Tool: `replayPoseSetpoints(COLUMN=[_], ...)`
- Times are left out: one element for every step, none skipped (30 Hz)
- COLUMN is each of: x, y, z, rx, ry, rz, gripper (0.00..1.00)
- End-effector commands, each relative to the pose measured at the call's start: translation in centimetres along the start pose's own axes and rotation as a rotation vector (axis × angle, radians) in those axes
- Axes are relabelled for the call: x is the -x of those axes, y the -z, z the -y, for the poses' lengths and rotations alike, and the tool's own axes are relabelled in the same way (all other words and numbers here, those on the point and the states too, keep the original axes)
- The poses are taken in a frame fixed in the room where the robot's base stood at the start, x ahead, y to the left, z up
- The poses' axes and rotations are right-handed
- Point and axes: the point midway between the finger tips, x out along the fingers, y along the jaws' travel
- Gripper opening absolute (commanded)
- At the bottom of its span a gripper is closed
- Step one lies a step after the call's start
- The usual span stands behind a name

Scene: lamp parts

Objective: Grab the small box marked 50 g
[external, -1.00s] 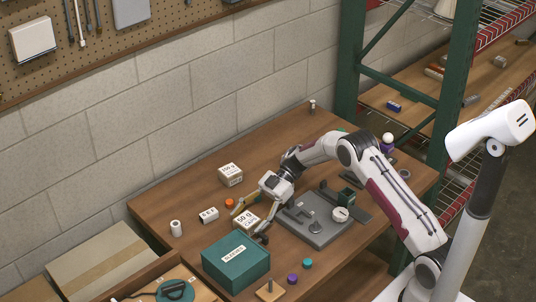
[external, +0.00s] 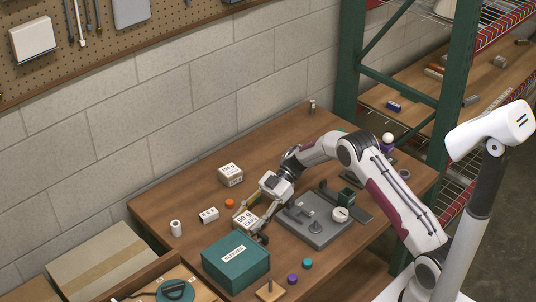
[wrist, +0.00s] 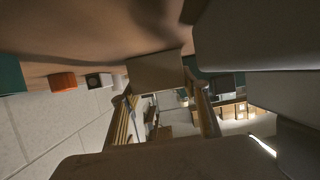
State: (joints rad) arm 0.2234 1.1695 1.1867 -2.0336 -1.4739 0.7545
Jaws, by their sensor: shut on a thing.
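The small box marked 50 g (external: 246,218) is white on its marked face with tan sides. It sits at the middle of the wooden table, just behind the teal box. My gripper (external: 254,221) is around it with a finger on either side, shut on it. In the wrist view the tan box (wrist: 157,72) shows close up near the fingers. Part of the box is hidden by my gripper in the external view.
A teal box (external: 236,262) stands right in front. A larger marked box (external: 230,174) is behind, and a grey plate with fittings (external: 316,222) is to the right. Smaller items include an orange cap (external: 229,203), a white block (external: 208,215) and a white roll (external: 176,228).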

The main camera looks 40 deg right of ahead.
Motion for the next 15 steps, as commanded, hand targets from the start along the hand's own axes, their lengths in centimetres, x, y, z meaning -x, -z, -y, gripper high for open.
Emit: replayPoseSetpoints(x=[0.1,0.1,0.1,0.2,0.3,0.4,0.5,0.6,0.8,0.9,1.0,1.2,1.4,1.5,1.7], y=[0.1,0.2,0.3,0.5,0.7,0.9,1.2,1.4,1.8,2.1,2.4,2.9,3.3,3.6,4.1], z=[0.0,0.0,0.0,0.0,0.0,0.0,0.0,-0.1,-0.1,0.0,0.0,-0.1,-0.1,-0.1,-0.1], rx=[0.000,0.001,0.001,0.001,0.001,0.002,0.002,0.003,0.003,0.003,0.003,0.003,0.003,0.002,0.003], ry=[0.000,0.000,0.000,0.000,0.000,0.000,0.000,-0.001,-0.001,-0.001,-0.001,-0.001,-0.001,-0.001,-0.001], rz=[0.000,0.000,0.000,0.000,0.000,0.000,0.000,0.000,0.000,0.000,0.000,0.001,0.001,0.001,0.001], gripper=[0.24,0.24,0.24,0.24,0.24,0.24,0.24,0.24,0.24,0.24,0.24,0.24,0.24,0.24,0.24])
